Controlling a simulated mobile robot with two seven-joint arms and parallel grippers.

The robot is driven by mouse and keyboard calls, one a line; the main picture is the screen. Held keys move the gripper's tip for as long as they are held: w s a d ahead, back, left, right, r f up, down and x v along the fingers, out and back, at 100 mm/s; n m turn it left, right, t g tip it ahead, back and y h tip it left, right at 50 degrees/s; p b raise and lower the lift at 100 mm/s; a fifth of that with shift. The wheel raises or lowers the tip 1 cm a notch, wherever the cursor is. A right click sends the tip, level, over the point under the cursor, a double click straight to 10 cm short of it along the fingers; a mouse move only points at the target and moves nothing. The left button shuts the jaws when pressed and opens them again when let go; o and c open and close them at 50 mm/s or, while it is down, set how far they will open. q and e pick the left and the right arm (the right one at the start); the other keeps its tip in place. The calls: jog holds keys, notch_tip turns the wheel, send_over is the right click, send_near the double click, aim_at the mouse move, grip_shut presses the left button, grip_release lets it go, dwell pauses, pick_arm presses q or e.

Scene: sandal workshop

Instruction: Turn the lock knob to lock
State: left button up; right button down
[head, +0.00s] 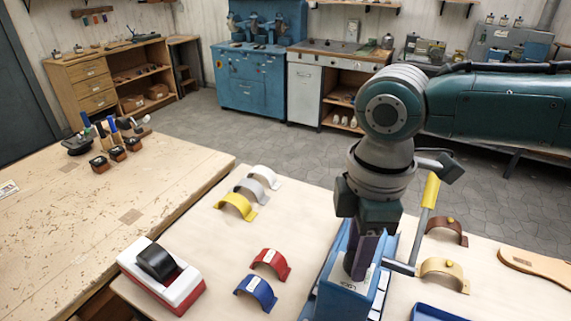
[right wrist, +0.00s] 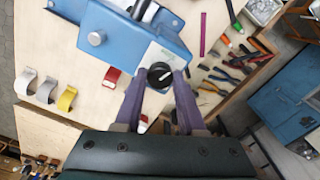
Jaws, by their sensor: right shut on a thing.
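The lock knob (right wrist: 160,76) is round and black with a white pointer line, seen in the right wrist view. It sits beside a white label plate (right wrist: 157,55) on a blue machine (right wrist: 120,38). My right gripper (right wrist: 159,82) has its two purple fingers on either side of the knob, shut on it. In the head view my right gripper (head: 357,268) reaches straight down onto the blue machine (head: 325,290), and its fingers hide the knob. The exact lock marking is too small to read. My left gripper is not in view.
A lever with a yellow grip (head: 431,190) stands right of my right gripper. Curved straps, including yellow (head: 235,205), red (head: 272,262) and tan (head: 444,270), lie around the machine. A red-and-white dispenser (head: 185,290) stands at left. A blue tray (head: 437,313) is at front right.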

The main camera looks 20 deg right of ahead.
jog(key=m+p, duration=0.1)
jog(key=m, duration=0.1)
jog(key=m+p, duration=0.1)
jog(key=shift+a+r+m, duration=0.1)
jog(key=shift+r+m, duration=0.1)
jog(key=shift+m, duration=0.2)
jog(key=m+p, duration=0.2)
jog(key=m, duration=0.1)
jog(key=shift+m+p, duration=0.3)
jog(key=m+p, duration=0.1)
jog(key=m, duration=0.2)
jog(key=shift+f+m+p, duration=0.1)
jog(key=shift+m+p, duration=0.75)
jog(key=shift+m, duration=0.95)
jog(key=shift+f, duration=0.1)
jog(key=c, duration=0.5)
grip_release()
